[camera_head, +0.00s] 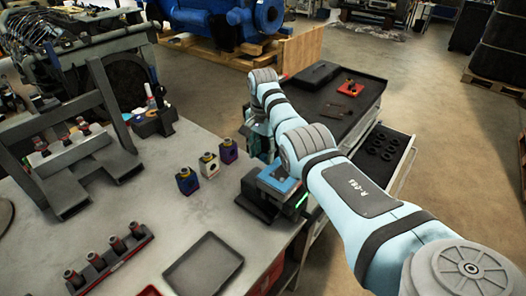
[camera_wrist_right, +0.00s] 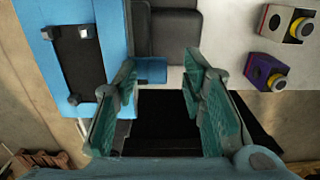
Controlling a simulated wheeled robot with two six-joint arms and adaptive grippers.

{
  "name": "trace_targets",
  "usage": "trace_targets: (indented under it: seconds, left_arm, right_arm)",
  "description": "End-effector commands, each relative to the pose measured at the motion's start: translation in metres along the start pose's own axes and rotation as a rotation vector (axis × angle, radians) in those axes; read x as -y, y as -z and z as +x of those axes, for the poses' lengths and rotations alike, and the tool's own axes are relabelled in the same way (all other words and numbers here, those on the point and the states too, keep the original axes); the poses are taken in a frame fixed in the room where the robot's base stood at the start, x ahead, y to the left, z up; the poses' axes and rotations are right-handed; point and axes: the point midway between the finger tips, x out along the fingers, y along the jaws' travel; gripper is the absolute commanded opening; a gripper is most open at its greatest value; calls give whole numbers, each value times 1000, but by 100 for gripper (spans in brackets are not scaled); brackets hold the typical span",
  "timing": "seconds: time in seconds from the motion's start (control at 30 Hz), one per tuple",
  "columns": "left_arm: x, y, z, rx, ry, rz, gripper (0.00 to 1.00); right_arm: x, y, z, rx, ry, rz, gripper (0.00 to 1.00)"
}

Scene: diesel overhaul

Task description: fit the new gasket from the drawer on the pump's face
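Several dark rings (camera_head: 385,146), which look like gaskets, lie in the open drawer (camera_head: 405,160) of the tool cart. My right arm crosses the head view from the lower right. My right gripper (camera_head: 258,132) is between the workbench and the cart, left of the drawer and partly hidden by its own arm. In the right wrist view its teal fingers (camera_wrist_right: 163,75) are spread apart, with nothing visible between them. I cannot tell which thing is the pump, and its face is not identifiable. My left gripper is not in view.
A black device with a blue top (camera_head: 278,180) stands at the workbench edge, close to my right arm. Small coloured blocks (camera_head: 208,165), an empty grey tray (camera_head: 203,262) and a rack of red-based parts (camera_head: 108,262) are on the workbench. A red tool (camera_head: 350,88) lies on the cart top.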

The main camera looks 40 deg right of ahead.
Motion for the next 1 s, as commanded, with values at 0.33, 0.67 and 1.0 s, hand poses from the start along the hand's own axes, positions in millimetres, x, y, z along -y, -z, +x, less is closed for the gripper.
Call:
trace_targets:
  seconds: [0.33, 0.67, 1.0]
  left_arm:
    - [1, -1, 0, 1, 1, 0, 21]
    - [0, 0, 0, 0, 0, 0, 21]
    - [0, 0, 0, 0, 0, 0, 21]
  right_arm:
    - [2, 0, -52, -1, 4, 0, 38]
    - [2, 0, -118, 1, 0, -1, 38]
    - [1, 0, -120, 0, -1, -1, 38]
